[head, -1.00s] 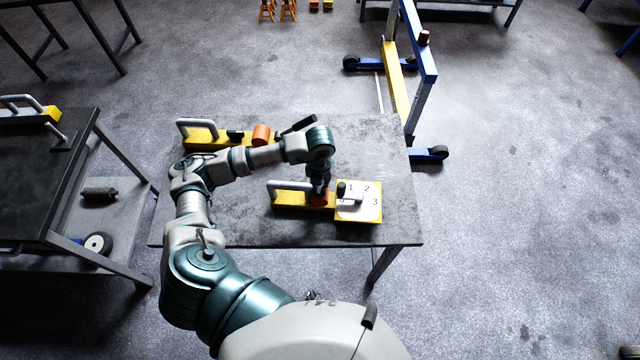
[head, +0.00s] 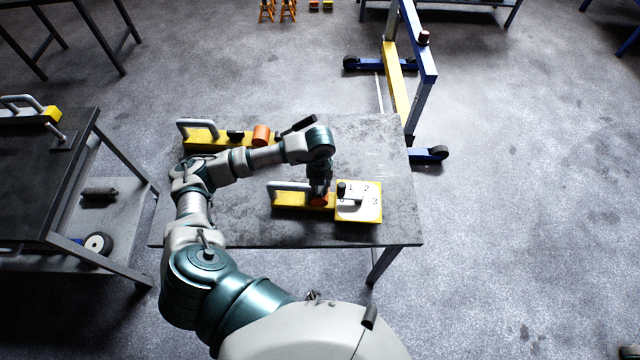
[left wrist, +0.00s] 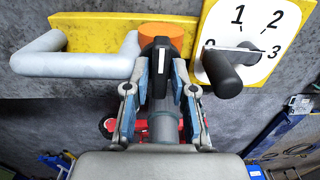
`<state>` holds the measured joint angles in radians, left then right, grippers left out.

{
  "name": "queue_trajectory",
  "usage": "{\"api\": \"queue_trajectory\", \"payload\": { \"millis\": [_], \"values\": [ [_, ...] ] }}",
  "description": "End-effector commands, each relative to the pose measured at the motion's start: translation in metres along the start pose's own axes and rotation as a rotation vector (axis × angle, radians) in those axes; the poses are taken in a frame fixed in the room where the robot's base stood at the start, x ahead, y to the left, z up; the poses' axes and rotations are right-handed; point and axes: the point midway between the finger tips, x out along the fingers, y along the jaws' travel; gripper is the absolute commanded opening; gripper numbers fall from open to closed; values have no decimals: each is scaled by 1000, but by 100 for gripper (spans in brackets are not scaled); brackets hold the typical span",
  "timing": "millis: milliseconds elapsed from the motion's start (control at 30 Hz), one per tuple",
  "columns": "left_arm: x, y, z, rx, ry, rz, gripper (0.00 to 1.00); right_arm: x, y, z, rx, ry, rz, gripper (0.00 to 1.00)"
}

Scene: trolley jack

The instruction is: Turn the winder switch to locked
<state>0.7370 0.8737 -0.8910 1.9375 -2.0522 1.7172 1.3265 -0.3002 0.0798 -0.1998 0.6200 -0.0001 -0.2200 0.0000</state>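The winder switch (left wrist: 162,68) is a black bar with a white line on an orange round base (left wrist: 176,36), set on a yellow plate. In the left wrist view its white line runs nearly straight up the picture. My left gripper (left wrist: 162,76) points down at it, with one finger on each side, and looks shut on the bar. In the head view my left gripper (head: 319,190) hides most of the switch. The white dial (head: 370,212) with numbers and a black-knobbed crank (left wrist: 222,72) sits just right of the switch. My right gripper is not in view.
A pale grey handle (head: 289,186) stands on the yellow plate left of the switch. A second yellow unit (head: 204,140) with an orange cylinder lies farther back on the grey table (head: 240,225). A blue and yellow frame (head: 395,80) stands behind the table.

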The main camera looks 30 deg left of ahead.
Motion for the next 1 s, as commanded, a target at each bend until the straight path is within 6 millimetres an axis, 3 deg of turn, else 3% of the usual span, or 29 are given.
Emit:
{"api": "queue_trajectory", "payload": {
  "millis": [300, 433, 800, 1000],
  "values": [
    [0, 0, 0, 1, 0, 0, 42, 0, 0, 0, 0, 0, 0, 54],
    [-9, 0, 1, 1, -2, -1, 42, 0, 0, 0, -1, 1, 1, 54],
    [-86, 0, 2, 2, -4, -3, 42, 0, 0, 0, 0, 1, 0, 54],
    [-113, 0, 2, 1, -1, -1, 42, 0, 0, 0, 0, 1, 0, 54]
  ]
}}
